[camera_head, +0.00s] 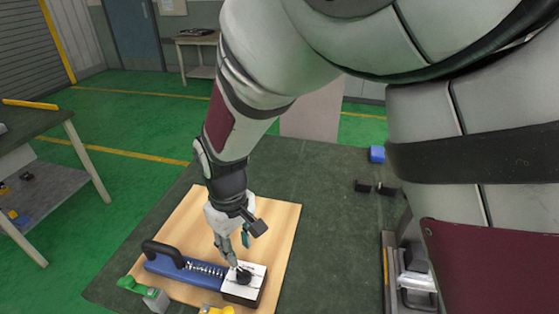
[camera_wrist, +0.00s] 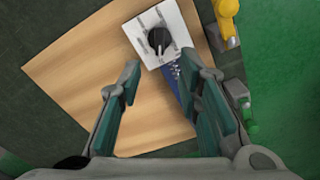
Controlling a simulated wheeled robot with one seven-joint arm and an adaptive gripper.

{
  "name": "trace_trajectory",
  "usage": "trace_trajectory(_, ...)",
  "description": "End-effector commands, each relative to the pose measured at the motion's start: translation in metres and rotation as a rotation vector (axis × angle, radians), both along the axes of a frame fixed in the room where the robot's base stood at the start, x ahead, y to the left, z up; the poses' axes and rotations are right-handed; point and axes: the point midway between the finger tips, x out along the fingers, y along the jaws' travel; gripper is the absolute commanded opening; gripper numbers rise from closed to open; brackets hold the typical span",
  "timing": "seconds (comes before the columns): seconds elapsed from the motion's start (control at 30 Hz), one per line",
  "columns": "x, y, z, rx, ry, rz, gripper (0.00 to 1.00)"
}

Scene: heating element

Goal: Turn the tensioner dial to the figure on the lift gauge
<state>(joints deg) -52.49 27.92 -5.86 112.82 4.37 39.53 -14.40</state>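The black tensioner dial (camera_wrist: 158,38) sits on a white plate (camera_wrist: 140,27) with markings too small to read. In the head view the dial (camera_head: 244,277) and plate (camera_head: 260,284) are at the right end of a blue device (camera_head: 206,280) with a spring and a black handle. My gripper (camera_wrist: 160,66) is open and empty, its fingertips short of the dial in the wrist picture. In the head view my gripper (camera_head: 237,256) is just above the dial; contact cannot be told. I cannot make out a readable lift gauge.
The device lies on a wooden board (camera_head: 280,222) on a dark green table (camera_head: 325,200). A green-handled clamp (camera_head: 135,285) and a yellow part (camera_head: 216,310) are close by. A blue block (camera_head: 377,154), black pieces (camera_head: 375,188) and a metal tool (camera_head: 414,283) lie right.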

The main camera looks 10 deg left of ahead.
Motion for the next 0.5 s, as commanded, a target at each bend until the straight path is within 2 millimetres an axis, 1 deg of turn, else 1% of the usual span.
trace_trajectory(0.03, -0.001, -0.001, -0.011, -0.005, 0.003, 0.0, 0.32)
trace_trajectory(0.3, 0.0, -0.001, -0.063, -0.004, 0.001, 0.001, 0.32)
trace_trajectory(0.4, 0.0, -0.001, -0.078, -0.003, 0.002, -0.001, 0.32)
trace_trajectory(0.5, 0.0, 0.0, -0.089, -0.001, 0.0, 0.0, 0.32)
